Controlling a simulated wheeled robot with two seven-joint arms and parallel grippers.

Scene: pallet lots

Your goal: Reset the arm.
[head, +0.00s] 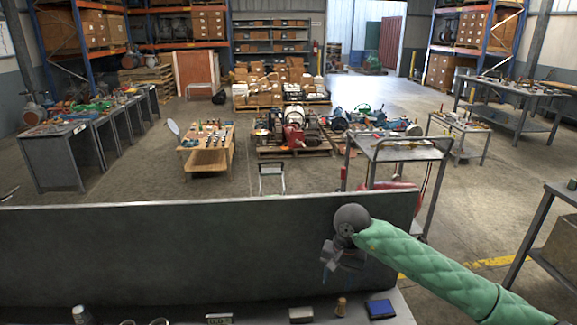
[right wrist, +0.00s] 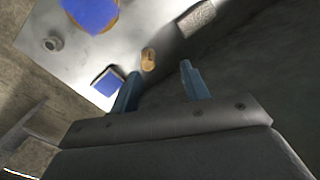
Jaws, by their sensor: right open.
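My right gripper (head: 337,262) hangs from my green-sleeved right arm, in front of the dark upright panel and above the table's front strip. Its two blue fingers (right wrist: 160,84) are apart with nothing between them in the right wrist view. Beyond the fingertips lie a small tan cork-like piece (right wrist: 148,60) and a blue block (right wrist: 107,84) with a pale edge. The same tan piece (head: 341,307) and blue block (head: 380,309) show at the bottom of the head view, below the gripper and apart from it. My left gripper is not in view.
A dark panel (head: 150,250) rises along the table's back. A metal cart (head: 400,150) stands behind the panel.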

